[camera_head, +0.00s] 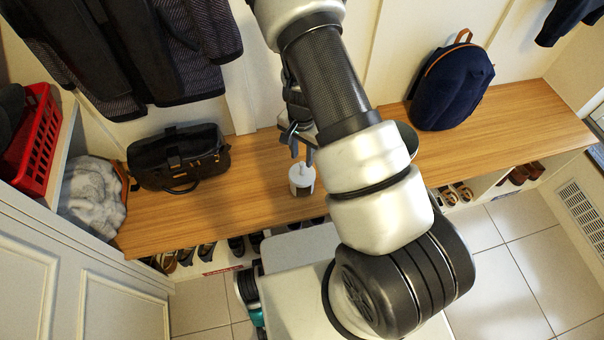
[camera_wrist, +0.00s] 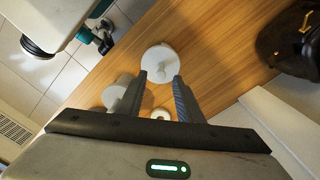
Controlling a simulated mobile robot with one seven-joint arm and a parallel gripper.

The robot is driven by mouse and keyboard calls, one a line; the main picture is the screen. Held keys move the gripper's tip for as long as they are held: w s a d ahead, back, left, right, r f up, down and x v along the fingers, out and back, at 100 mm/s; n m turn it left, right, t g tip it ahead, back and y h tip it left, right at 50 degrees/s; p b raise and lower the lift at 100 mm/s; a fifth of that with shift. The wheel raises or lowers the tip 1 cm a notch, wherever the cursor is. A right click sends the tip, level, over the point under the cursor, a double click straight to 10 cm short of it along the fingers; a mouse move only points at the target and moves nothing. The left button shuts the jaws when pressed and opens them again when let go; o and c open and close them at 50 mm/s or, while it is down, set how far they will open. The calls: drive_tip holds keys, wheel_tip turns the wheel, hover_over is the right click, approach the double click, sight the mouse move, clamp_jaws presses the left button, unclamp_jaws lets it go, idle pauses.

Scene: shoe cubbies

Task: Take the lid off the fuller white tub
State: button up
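A white tub (camera_head: 302,181) with a white lid and small knob stands upright on the wooden bench. In the wrist view a round white lidded tub (camera_wrist: 160,60) lies just beyond my fingertips. A second white tub (camera_wrist: 114,96) is partly hidden by the left finger. A small round white piece (camera_wrist: 160,114) shows between the fingers, lower down. My gripper (camera_head: 295,146) is open, fingers pointing down, just above the tub in the head view; in the wrist view nothing is held between the fingers (camera_wrist: 161,78). How full each tub is cannot be seen.
The wooden bench (camera_head: 228,196) has free room left of the tub. A black bag (camera_head: 178,158) sits farther left, and a navy backpack (camera_head: 452,85) sits at the right. Dark jackets (camera_head: 130,50) hang above the bench. My arm hides part of the bench's middle.

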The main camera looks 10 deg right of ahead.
sight(302, 163)
wheel_tip(302, 163, down, 7)
drive_tip(key=shift+w+r+b, duration=0.15)
drive_tip(key=shift+b, duration=0.65)
clamp_jaws()
